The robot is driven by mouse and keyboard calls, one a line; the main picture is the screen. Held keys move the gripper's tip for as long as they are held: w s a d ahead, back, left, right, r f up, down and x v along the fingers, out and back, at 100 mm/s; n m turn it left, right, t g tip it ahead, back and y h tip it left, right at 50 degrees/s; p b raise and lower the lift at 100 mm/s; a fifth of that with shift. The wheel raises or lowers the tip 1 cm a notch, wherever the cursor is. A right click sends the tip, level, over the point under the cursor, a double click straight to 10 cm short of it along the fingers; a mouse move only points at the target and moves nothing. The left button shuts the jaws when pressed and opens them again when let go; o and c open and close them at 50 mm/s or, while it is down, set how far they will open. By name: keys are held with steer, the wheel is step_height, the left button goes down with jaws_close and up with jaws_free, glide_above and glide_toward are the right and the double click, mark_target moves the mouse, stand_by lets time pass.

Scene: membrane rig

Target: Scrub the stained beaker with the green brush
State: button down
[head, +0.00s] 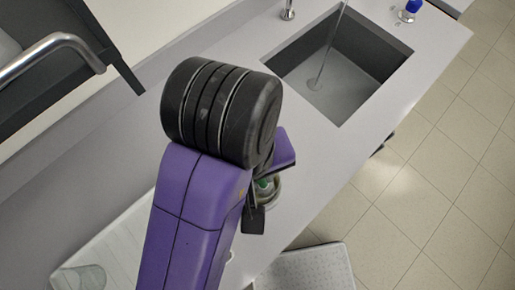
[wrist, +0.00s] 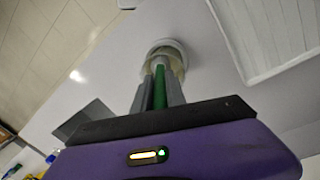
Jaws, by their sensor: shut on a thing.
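My gripper (wrist: 158,92) is shut on the green brush (wrist: 160,88), whose green handle shows between the fingers in the wrist view. The fingers point at the mouth of a round, pale beaker (wrist: 170,46) with a tan inner wall. The brush's far end is at or inside this mouth; how deep it is, I cannot tell. In the head view my arm hides most of this. Only part of the beaker's rim (head: 277,193) and a bit of green show beside my gripper (head: 256,208). The stain itself is not clear.
A sink (head: 338,68) with a thin stream of water lies at the back right. A blue-topped bottle (head: 410,9) stands beyond it. A clear glass (head: 90,277) stands on a white ribbed board (head: 120,245) at lower left. The counter between beaker and sink is clear.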

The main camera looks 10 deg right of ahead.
steer(key=shift+r+p, duration=1.8)
steer(key=shift+r, duration=0.2)
steer(key=shift+f+b, duration=1.7)
steer(key=shift+f, duration=0.45)
steer(key=shift+w+a, duration=0.1)
steer(key=shift+a, duration=0.05)
